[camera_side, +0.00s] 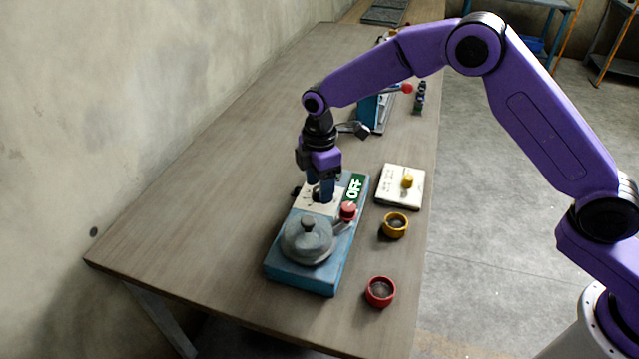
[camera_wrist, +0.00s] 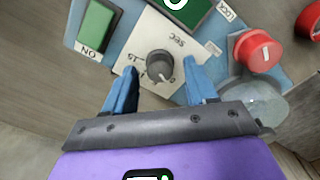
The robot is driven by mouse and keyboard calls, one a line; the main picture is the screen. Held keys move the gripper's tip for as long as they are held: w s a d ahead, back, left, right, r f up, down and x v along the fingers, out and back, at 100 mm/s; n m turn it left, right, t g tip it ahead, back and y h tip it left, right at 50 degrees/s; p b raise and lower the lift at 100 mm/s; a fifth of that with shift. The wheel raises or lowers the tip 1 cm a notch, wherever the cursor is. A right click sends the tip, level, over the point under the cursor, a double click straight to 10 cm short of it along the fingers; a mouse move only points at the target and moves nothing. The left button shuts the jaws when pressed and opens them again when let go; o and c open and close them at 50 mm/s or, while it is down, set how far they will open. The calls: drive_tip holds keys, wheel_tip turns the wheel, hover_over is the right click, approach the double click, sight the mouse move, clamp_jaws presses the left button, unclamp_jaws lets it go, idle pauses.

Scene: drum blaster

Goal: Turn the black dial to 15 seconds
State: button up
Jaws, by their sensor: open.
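The black dial (camera_wrist: 160,66) sits on a white panel (camera_wrist: 142,46) marked "SEC", with a "15" to the left of the dial in the wrist view. A pale pointer line on the dial points down and slightly right in that view, away from the "15". My gripper (camera_wrist: 151,70) is open, with one blue finger on each side of the dial and visible gaps between. In the side view my gripper (camera_side: 320,190) points down over the panel of the blue machine (camera_side: 303,279) and hides the dial there.
A red knob (camera_wrist: 257,50) and a grey round lid (camera_side: 308,240) are close beside the panel. A green button (camera_wrist: 95,27) and the green OFF display (camera_side: 354,188) flank it.

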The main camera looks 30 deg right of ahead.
drive_tip(key=shift+f, duration=0.25)
drive_tip(key=c, duration=1.1)
drive_tip(key=shift+o, duration=0.2)
